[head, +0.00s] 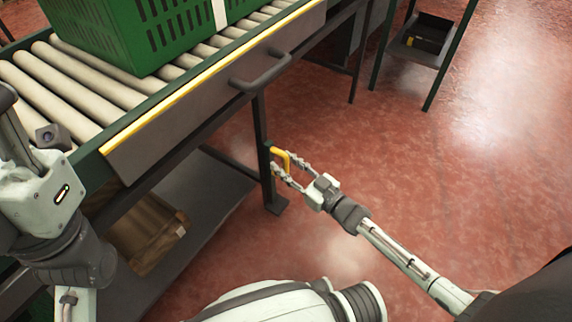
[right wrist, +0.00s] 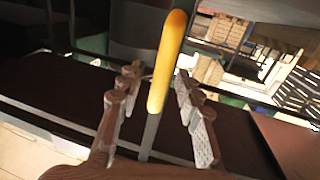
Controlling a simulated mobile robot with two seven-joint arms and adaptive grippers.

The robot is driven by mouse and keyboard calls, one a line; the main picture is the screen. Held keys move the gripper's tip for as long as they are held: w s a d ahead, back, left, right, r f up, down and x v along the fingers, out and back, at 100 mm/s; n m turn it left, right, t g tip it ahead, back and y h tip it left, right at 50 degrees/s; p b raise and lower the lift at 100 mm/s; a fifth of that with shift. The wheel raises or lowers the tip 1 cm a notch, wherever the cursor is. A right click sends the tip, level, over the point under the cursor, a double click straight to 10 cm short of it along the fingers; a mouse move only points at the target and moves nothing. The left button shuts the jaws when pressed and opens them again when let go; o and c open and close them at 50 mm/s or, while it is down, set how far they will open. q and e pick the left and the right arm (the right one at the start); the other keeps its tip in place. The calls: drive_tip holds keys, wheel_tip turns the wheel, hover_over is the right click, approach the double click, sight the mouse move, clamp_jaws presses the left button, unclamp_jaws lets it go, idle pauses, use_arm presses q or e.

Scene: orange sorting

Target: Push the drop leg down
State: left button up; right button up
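The drop leg (head: 261,125) is a dark upright post under the conveyor's side, with a flat foot plate (head: 276,205) at the floor. A yellow handle (head: 289,160) sticks out from it; the handle also shows in the right wrist view (right wrist: 168,60). My right gripper (head: 279,162) is at the handle, with one finger on each side. In the right wrist view, the fingers (right wrist: 158,86) are spread, with visible gaps to the handle. My left arm shows at the left edge of the head view, but its fingertips are not visible.
The roller conveyor (head: 95,88) has a yellow edge strip and a dark pull bar (head: 262,72). A green crate (head: 150,35) stands on the rollers. A cardboard box (head: 150,240) lies on the lower shelf (head: 215,190).

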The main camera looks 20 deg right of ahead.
clamp_jaws()
drive_tip(key=shift+f+b, duration=1.85)
drive_tip(key=shift+f, duration=0.85)
drive_tip(key=shift+c, duration=1.4)
unclamp_jaws()
drive_tip(key=shift+f, duration=0.1)
drive_tip(key=shift+o, duration=1.4)
